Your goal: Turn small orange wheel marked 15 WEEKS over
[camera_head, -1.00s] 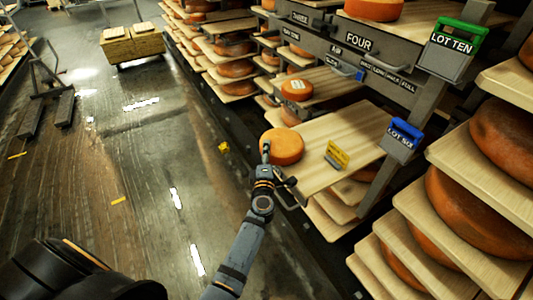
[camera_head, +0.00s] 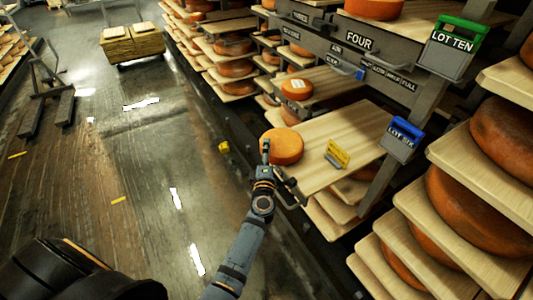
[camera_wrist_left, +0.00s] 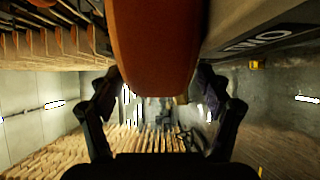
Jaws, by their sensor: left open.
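A small orange wheel (camera_head: 287,146) lies flat at the near left end of a pulled-out pale board (camera_head: 338,133). No 15 WEEKS marking is readable on it. My left gripper (camera_head: 265,152) is at the wheel's left edge in the head view. In the left wrist view the orange wheel (camera_wrist_left: 155,45) fills the top middle, between the two spread fingers of the left gripper (camera_wrist_left: 160,84). The fingers are open; whether either touches the wheel I cannot tell. My right gripper is not in view.
A yellow marker (camera_head: 337,154) stands on the board, right of the wheel. Another orange wheel (camera_head: 297,88) with a white label sits on the board behind. A blue LOT SIX holder (camera_head: 402,139) and loaded racks (camera_head: 480,209) are to the right.

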